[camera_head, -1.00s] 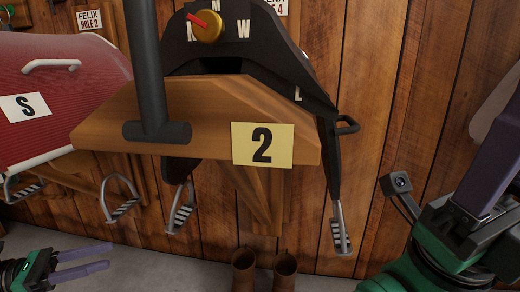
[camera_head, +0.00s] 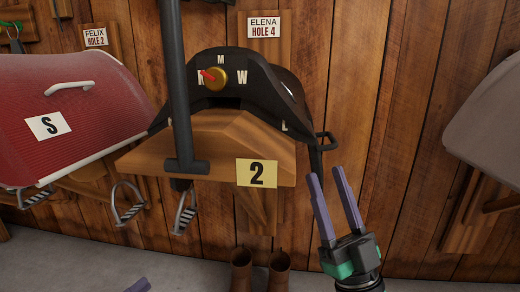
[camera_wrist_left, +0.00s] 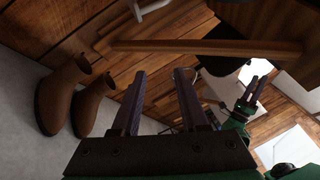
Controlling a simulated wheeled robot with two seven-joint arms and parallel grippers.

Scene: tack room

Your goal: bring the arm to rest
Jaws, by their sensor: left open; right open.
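My right gripper (camera_head: 330,205) is open and empty, its purple fingers pointing up in front of the wooden wall, right of and below the saddle rack (camera_head: 215,140). Only a purple fingertip of my left gripper (camera_head: 138,286) shows at the bottom edge of the head view. In the left wrist view my left gripper (camera_wrist_left: 160,95) is open, with nothing between its fingers. My right gripper (camera_wrist_left: 250,92) also shows there, at the right.
A black saddle (camera_head: 225,85) with a dial sits on the rack marked 2.

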